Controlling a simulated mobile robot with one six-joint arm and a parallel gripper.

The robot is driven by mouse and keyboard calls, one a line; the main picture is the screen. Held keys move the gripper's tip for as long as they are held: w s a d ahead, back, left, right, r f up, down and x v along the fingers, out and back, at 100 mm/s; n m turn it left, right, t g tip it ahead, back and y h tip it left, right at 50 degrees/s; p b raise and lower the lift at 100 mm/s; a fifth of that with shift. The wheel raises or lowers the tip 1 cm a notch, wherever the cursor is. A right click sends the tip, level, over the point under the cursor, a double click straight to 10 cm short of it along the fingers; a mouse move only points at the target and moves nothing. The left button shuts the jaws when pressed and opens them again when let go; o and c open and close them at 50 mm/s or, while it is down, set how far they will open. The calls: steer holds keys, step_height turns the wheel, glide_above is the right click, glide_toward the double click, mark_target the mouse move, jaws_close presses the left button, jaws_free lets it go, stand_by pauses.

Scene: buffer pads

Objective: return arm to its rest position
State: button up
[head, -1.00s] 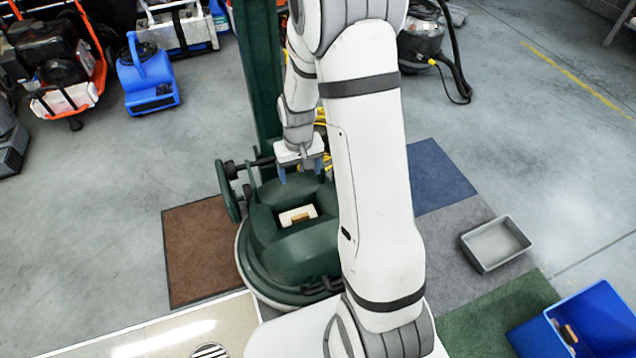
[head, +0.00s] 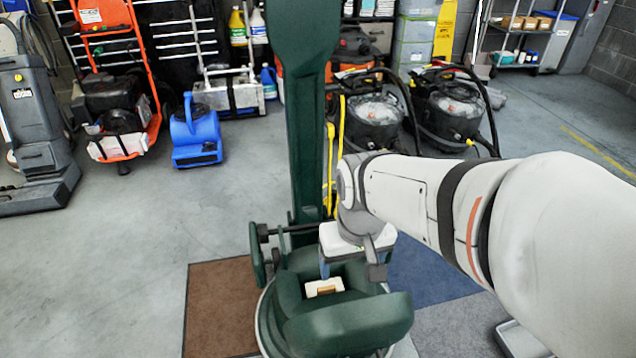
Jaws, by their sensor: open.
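My arm reaches in from the right of the head view, its links raised and stretched to the left. My gripper (head: 351,269) points down with its two fingers apart and nothing visible between them. It hangs in front of the green floor machine's column and, in the picture, over the back of its base. The green floor machine (head: 345,325) stands upright. An opening in its top holds a small white and tan block (head: 325,288), just below and left of my gripper in the picture. I cannot tell how far the fingers are above the machine.
A brown mat (head: 222,310) lies left of the machine and a blue mat (head: 425,268) lies right. A grey tray (head: 520,340) is partly hidden by my arm. A blue blower (head: 196,135) and black vacuums (head: 445,105) stand behind.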

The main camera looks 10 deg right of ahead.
step_height(320, 180, up, 29)
steer(key=t+p, duration=0.1)
steer(key=p, duration=2.5)
steer(key=shift+d+r+p, duration=0.2)
steer(key=shift+p, duration=0.1)
steer(key=shift+s+a+r+p, duration=0.1)
steer(key=shift+s+r+p, duration=0.1)
steer(key=shift+r+p, duration=0.25)
steer(key=shift+c, duration=0.3)
